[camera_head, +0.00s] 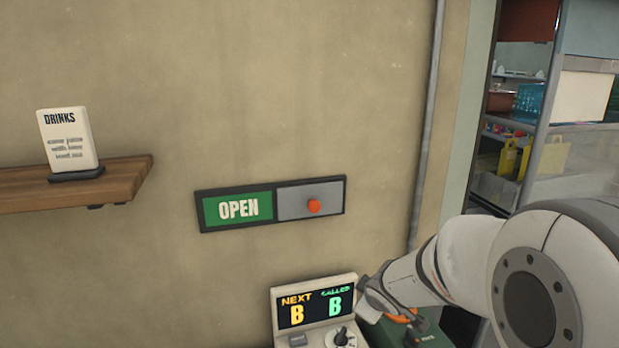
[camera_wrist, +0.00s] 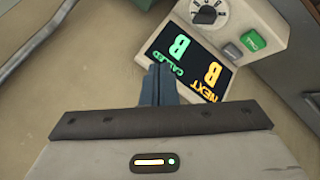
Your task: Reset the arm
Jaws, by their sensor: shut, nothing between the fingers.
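My arm reaches in from the right in the head view, bent down toward a small display unit (camera_head: 314,305). My gripper (camera_wrist: 159,70) shows in the wrist view with its two dark fingers together and nothing between them. In that view the fingertips overlap the edge of the display unit (camera_wrist: 212,95), upside down, beside the CALLED text. I cannot tell whether they touch it. In the head view my gripper's fingers are hard to make out near the unit's right side.
The unit's screen reads NEXT B and CALLED B. It has a dial (camera_head: 341,337) and, in the wrist view, a green button (camera_wrist: 253,40). An OPEN sign (camera_head: 238,209) with an orange knob (camera_head: 314,206) is on the wall. A wooden shelf (camera_head: 120,180) holds a DRINKS card (camera_head: 68,140).

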